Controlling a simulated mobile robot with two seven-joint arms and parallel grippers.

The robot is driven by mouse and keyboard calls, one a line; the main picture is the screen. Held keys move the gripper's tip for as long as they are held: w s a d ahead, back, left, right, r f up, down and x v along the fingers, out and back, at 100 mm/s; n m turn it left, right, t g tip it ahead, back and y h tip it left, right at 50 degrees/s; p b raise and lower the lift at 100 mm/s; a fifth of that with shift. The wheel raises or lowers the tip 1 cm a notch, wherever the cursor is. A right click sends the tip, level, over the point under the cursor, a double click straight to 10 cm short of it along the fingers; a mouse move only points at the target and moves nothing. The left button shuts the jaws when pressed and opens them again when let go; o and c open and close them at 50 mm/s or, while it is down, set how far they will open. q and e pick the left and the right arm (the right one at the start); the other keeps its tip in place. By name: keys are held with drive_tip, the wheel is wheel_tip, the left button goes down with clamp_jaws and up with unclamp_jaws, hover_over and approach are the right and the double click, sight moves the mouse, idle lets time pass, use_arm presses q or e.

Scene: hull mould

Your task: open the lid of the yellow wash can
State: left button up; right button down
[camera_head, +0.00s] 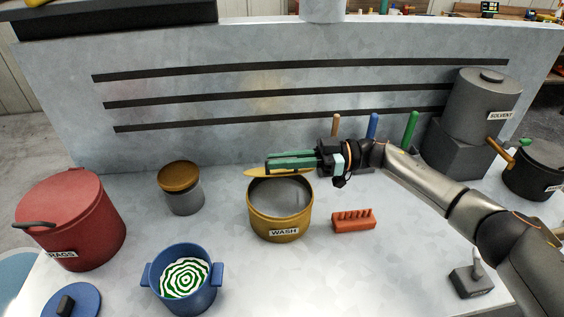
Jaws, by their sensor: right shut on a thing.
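The yellow wash can (262,222) stands on the pale bench near the middle, with a WASH label on its front. Its mouth is uncovered and its grey inside shows. Its yellow lid (257,173) shows as a thin edge above the can's back rim. My right gripper (274,162) reaches in from the right and is shut at the lid, above the back of the can. The fingers hide much of the lid, so the exact grip and any hinge cannot be made out. My left gripper is not in view.
A red RAGS can (88,215), a small brown-lidded can (184,198) and a blue pot (190,292) stand left. An orange block (354,224) lies right of the can. The SOLVENT drum (470,105) stands back right. Bench front centre is clear.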

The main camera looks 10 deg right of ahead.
drive_tip(key=c, duration=0.9)
unclamp_jaws()
drive_tip(key=shift+d+b, duration=1.55)
drive_tip(key=shift+d, duration=4.75)
drive_tip(key=shift+s, duration=0.1)
